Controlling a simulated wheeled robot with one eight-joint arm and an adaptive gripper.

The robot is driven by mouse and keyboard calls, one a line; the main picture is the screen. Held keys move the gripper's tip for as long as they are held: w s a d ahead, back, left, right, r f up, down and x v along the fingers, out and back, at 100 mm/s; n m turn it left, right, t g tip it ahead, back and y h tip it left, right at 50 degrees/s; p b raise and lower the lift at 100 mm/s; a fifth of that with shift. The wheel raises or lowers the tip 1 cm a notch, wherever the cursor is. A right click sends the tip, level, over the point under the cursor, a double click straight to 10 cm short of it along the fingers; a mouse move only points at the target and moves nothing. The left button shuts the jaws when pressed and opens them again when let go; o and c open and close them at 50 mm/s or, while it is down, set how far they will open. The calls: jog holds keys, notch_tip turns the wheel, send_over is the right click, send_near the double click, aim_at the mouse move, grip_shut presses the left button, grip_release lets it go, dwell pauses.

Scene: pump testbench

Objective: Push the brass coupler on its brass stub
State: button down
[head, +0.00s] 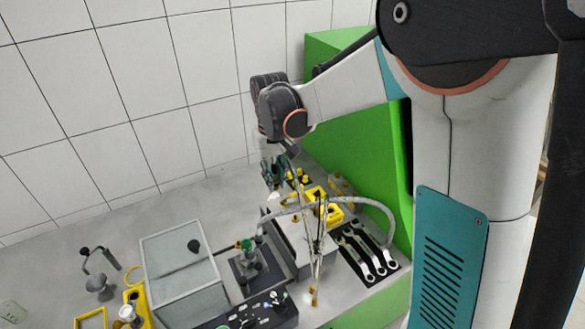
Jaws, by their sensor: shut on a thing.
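My gripper (273,186) reaches down from the upper middle, above the bench and close to the left part of a grey arched hose (350,199). Its fingers look closed around a small brass-coloured piece (275,196), which seems to be the brass coupler; the fingers cover much of it. The left end of the hose comes down close to a dark pump fitting with a green top (246,244). I cannot make out the brass stub for certain, nor whether the coupler touches it.
A grey lidded box (180,262) stands left of the pump. Several wrenches (368,250) lie on a dark mat at right. A green cabinet (360,130) bounds the right side. The grey bench is clear behind the box.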

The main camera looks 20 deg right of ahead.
jog(key=s+a+f+n+b, duration=0.1)
jog(key=a+f, duration=0.2)
jog(key=a, duration=0.1)
jog(key=s+a+f+n+b, duration=0.1)
jog(key=a+f, duration=0.2)
jog(key=a, duration=0.1)
jog(key=s+a+f+n+b, duration=0.1)
jog(key=a+f+n, duration=0.1)
jog(key=a+f, duration=0.2)
jog(key=shift+a, duration=0.35)
jog(key=b, duration=0.3)
send_over(238, 241)
jog(key=shift+w+f, duration=0.1)
jog(key=shift+f, duration=1.95)
jog(key=shift+f+b, duration=0.25)
jog(key=shift+b, duration=0.1)
jog(key=shift+f+b, duration=0.3)
jog(key=shift+f, duration=0.05)
jog(key=shift+f+b, duration=0.8)
jog(key=shift+f, duration=0.05)
jog(key=c, duration=1.4)
grip_release()
jog(key=shift+r, duration=0.1)
